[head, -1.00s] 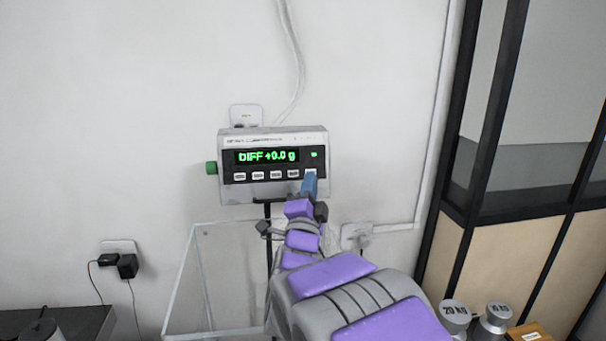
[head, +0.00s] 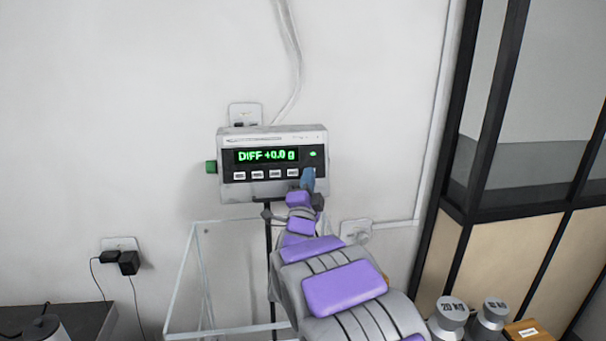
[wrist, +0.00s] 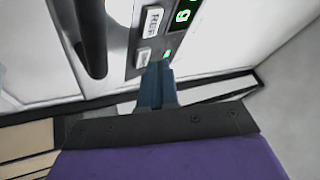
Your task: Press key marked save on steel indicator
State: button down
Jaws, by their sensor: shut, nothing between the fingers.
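The steel indicator (head: 230,137) is mounted on a post in front of the wall in the head view. In the wrist view the blue fingers (wrist: 156,80) point at the panel's edge, close to a pale key (wrist: 144,57). A key marked "REF" (wrist: 153,20) is beyond it. Contact cannot be told.
A green knob (head: 211,167) sticks out of the indicator's left side. A clear glass-sided box (head: 194,270) stands below. Metal weights (head: 452,312) stand at the lower right near a dark-framed partition (head: 478,130). Wall sockets with plugs (head: 129,262) are at left.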

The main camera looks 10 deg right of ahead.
jog(key=d, duration=0.2)
jog(key=shift+d, duration=0.3)
jog(key=shift+a, duration=0.15)
jog(key=shift+w+a+b, duration=0.45)
jog(key=shift+w, duration=0.05)
dwell(1.7)
